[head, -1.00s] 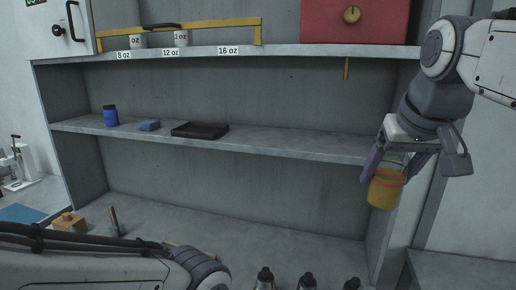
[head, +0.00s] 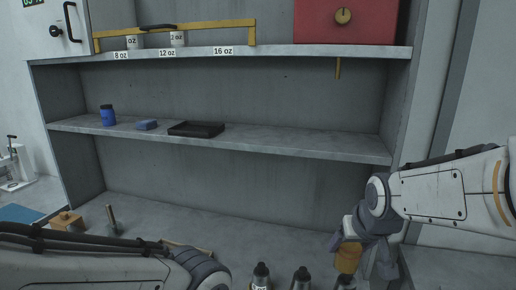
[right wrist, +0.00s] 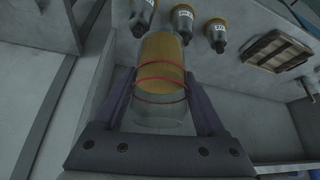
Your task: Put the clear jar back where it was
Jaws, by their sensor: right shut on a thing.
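The clear jar (head: 348,257) holds an amber filling and stands out low at the right of the head view, near the lower shelf's right end. In the right wrist view the jar (right wrist: 160,85) shows red bands and lies between my two fingers. My right gripper (head: 350,243) is shut on it; it also shows in the right wrist view (right wrist: 158,108). I cannot tell whether the jar touches the surface below. My left arm crosses the bottom left of the head view, but its gripper is out of the picture.
Several dark-capped bottles (head: 302,277) stand at the bottom, close to the jar. The middle shelf (head: 290,146) carries a blue bottle (head: 108,115), a blue sponge (head: 147,125) and a black tray (head: 196,129); its right part is bare. A red box (head: 343,20) sits on the top shelf.

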